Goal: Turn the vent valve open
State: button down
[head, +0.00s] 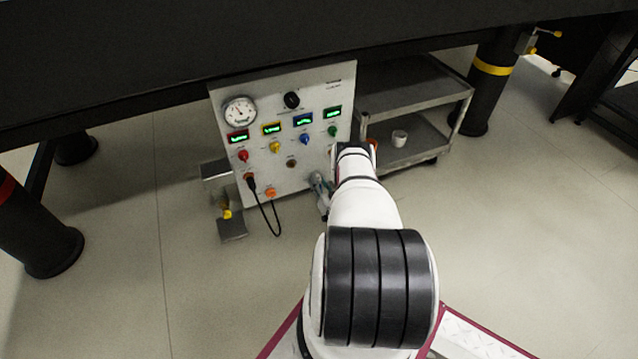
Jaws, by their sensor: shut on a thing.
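The grey control panel (305,150) stands under the dark bench. My arm reaches forward to its lower right edge. My gripper (319,184) is there, small and partly hidden by my own wrist. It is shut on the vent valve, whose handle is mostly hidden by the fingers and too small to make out. How far the handle is turned cannot be told.
The panel carries a gauge (239,112), a black knob (291,100) and several coloured knobs. A black cable (268,212) hangs from its lower left. A metal cart (425,130) holding a white cup (399,138) stands right. Floor in front is clear.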

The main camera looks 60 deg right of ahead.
jog(key=shift+m, duration=8)
jog(key=shift+s, duration=0.1)
jog(key=c, duration=1.2)
grip_release()
jog(key=v, duration=1.2)
jog(key=shift+f, duration=0.1)
